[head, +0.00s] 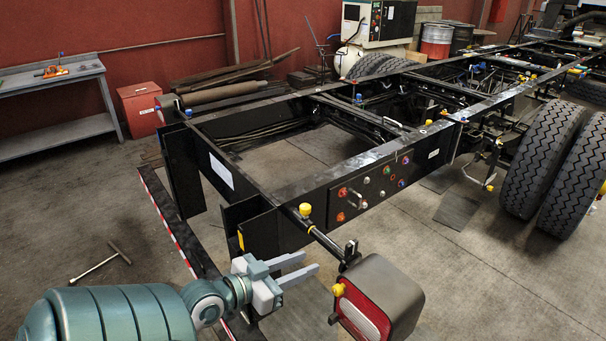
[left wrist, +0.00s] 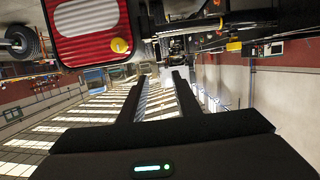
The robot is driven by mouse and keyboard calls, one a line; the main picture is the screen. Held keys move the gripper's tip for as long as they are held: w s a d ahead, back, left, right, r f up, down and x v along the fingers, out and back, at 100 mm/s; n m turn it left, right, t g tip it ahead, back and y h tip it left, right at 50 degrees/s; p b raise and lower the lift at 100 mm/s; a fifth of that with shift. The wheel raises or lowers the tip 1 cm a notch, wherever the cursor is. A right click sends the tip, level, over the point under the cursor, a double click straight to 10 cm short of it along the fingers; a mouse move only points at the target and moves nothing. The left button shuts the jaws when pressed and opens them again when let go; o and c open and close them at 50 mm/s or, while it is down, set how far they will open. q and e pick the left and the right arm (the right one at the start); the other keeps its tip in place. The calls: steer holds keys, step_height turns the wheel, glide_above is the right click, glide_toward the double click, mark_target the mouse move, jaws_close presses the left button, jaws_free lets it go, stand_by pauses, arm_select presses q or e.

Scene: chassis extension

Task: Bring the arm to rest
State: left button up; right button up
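My left arm comes in from the lower left in the head view. My left gripper (head: 303,270) is in the air at the lower middle, left of the tail lamp (head: 385,300). Its two fingers are apart with nothing between them. In the left wrist view my left gripper (left wrist: 158,80) also shows two separate dark fingers with an empty gap. The red and white lens of the tail lamp (left wrist: 88,30) fills the upper left of that view, apart from the fingers. My right gripper is in neither view.
The black chassis frame (head: 300,200) extends from the middle to the back right, with large tyres (head: 540,155) at right. A red and white striped bar (head: 170,225) lies on the floor at left. A grey workbench (head: 60,75) and red box (head: 140,108) stand behind. Floor at left is mostly clear.

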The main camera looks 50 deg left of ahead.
arm_select(q)
steer(key=shift+f, duration=0.1)
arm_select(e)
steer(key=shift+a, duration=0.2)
